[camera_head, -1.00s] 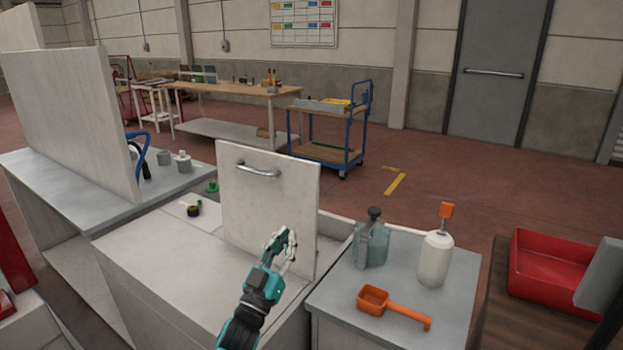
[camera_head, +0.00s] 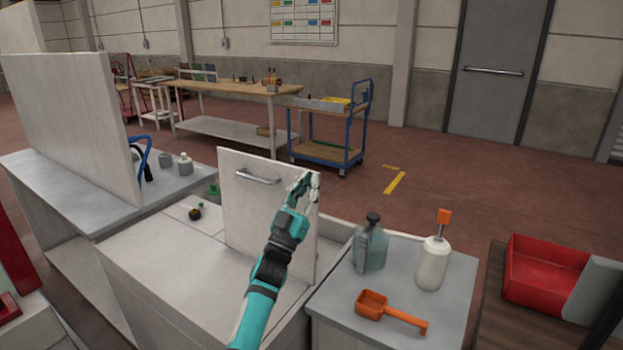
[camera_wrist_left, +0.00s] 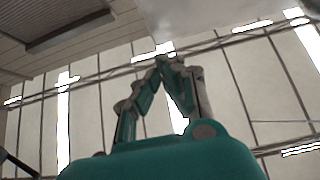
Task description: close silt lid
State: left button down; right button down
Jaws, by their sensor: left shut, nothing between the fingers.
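The silt lid (camera_head: 262,222) is a pale square panel standing upright, open, on the white cabinet (camera_head: 165,262) in the head view. A metal bar handle (camera_head: 257,177) is near its top left. My left gripper (camera_head: 306,181) is shut and empty at the lid's upper right corner, right of the handle. I cannot tell whether it touches the lid. In the left wrist view the closed fingertips (camera_wrist_left: 163,62) point up toward the ceiling, with a pale surface above them. My right gripper is not in view.
Right of the lid, a grey counter (camera_head: 455,290) holds a grey-green jug (camera_head: 370,248), a white bottle (camera_head: 433,262) with an orange top and an orange scoop (camera_head: 385,309). A red tray (camera_head: 545,272) stands further right. A tall pale panel (camera_head: 75,125) rises at left.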

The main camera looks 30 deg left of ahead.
pick_arm(q)
jog(key=shift+w+h, duration=0.3)
jog(key=shift+w, duration=0.15)
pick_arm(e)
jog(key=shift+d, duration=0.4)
pick_arm(q)
jog(key=shift+w+d, duration=0.1)
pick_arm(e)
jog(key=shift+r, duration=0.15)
